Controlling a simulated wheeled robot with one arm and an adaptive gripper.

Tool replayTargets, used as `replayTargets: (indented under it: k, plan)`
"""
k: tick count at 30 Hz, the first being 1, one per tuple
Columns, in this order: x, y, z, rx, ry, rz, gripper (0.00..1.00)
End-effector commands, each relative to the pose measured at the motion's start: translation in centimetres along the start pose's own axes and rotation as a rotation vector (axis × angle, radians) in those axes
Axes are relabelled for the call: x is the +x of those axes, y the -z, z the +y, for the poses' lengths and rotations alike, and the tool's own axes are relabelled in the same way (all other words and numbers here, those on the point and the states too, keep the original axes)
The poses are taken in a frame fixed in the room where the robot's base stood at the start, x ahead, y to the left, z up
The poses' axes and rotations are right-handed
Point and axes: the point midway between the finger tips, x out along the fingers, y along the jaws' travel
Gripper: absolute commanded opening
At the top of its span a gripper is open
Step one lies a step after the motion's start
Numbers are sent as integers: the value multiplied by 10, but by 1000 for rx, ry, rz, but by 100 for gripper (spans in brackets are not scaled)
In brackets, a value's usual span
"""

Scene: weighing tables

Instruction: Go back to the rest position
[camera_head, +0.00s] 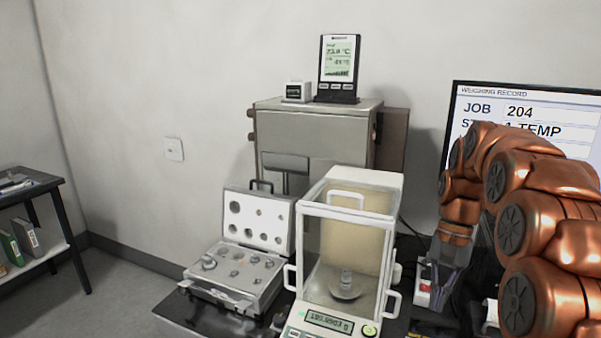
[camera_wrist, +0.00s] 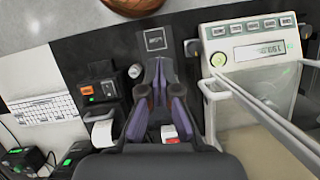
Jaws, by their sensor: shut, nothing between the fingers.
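My gripper (camera_head: 447,272) hangs from my copper-coloured arm at the right of the head view, to the right of the glass-sided balance. In the wrist view my gripper (camera_wrist: 159,75) points away from the camera with its fingers together and nothing between them. The balance (camera_wrist: 265,55) is to its right there, apart from the fingers. In the head view the balance (camera_head: 394,190) has a small metal weight (camera_head: 346,278) on its pan inside the chamber.
An open weight case (camera_head: 225,293) stands left of the balance. A grey cabinet (camera_head: 315,130) behind carries a temperature display (camera_head: 339,65). A monitor (camera_head: 480,98) stands behind my arm. The wrist view shows a small printer (camera_wrist: 103,128) and a keyboard (camera_wrist: 45,108). A shelf (camera_head: 45,186) is far left.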

Motion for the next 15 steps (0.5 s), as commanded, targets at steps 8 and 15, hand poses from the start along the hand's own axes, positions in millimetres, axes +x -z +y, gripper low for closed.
replayTargets:
  k: [8,15]
  plan:
    - [6,-37,-3,-70,-17,22,0]
    - [23,-89,0,-170,-43,57,0]
